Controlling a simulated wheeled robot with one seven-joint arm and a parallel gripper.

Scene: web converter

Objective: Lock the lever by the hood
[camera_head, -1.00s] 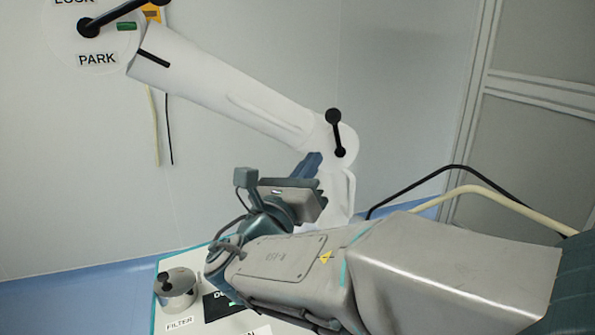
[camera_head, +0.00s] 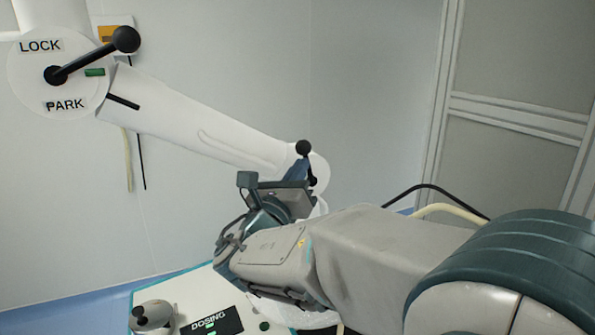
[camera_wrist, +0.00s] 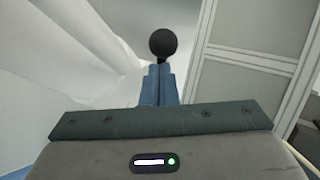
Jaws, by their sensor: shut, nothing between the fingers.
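The lower lever, with a black ball knob (camera_head: 303,147), is on the white arm's lower joint (camera_head: 320,170). It stands nearly upright, its knob up and tilted slightly left. My gripper (camera_head: 298,167) is just left of its stem in the head view, with blue fingers overlapping the joint. In the wrist view my gripper (camera_wrist: 160,68) is shut and empty, with the black knob (camera_wrist: 163,43) just beyond the fingertips. Whether they touch the lever, I cannot tell. The hood below the joint is mostly hidden behind my arm.
A second black lever (camera_head: 90,56) is on the upper left disc (camera_head: 30,85) marked LOCK and PARK. A bench panel (camera_head: 195,290) with a DOSING label (camera_head: 210,322) and a filter pot (camera_head: 152,315) lies below. A grey panelled door (camera_head: 500,150) stands at right.

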